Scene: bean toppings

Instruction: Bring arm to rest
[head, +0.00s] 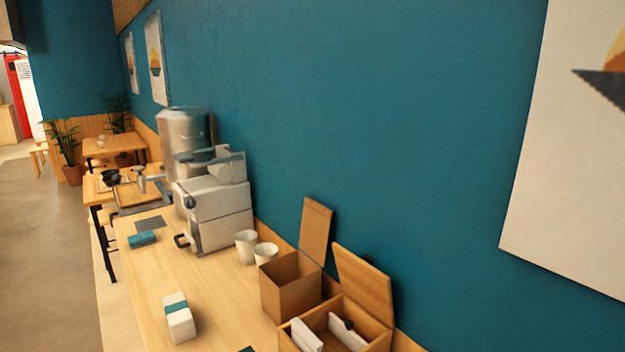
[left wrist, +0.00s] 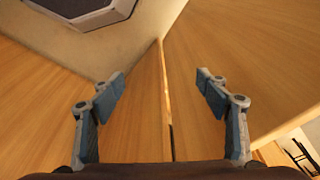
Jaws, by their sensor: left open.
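My left gripper (left wrist: 160,98) shows in the left wrist view with its two fingers spread wide and nothing between them. Beyond the fingers are wooden panels (left wrist: 90,75) with a vertical seam between them. I cannot tell how far the fingers are from the wood. Neither gripper shows in the head view, and my right gripper is in no view.
A wooden counter (head: 210,285) runs along the teal wall. On it are a grey machine (head: 215,210), two white cups (head: 246,246), open wooden boxes (head: 290,290), a white and teal packet (head: 179,318) and a teal item (head: 142,239). The floor (head: 45,270) at left is clear.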

